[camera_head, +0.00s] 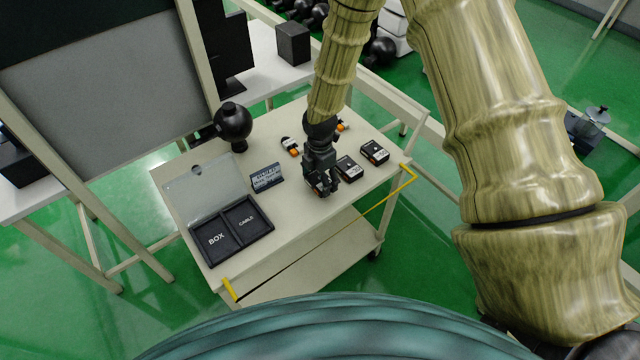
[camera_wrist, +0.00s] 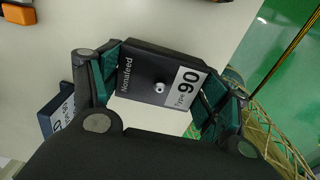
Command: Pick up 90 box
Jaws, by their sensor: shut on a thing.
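The 90 box (camera_wrist: 156,80) is a flat black box with a white label reading "Type 90", seen in the wrist view. It lies between the two green-padded fingers of my gripper (camera_wrist: 160,95), which is shut on it. In the head view my gripper (camera_head: 322,182) is over the right half of the white cart top, and it hides the box there. I cannot tell whether the box touches the cart top.
Two other black boxes, one (camera_head: 349,168) and another (camera_head: 375,152), lie right of my gripper. A tray (camera_head: 238,238) marked BOX and CABLE, a small sign (camera_head: 266,177) and a black sphere (camera_head: 232,122) stand to the left. The cart's front middle (camera_head: 290,225) is clear.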

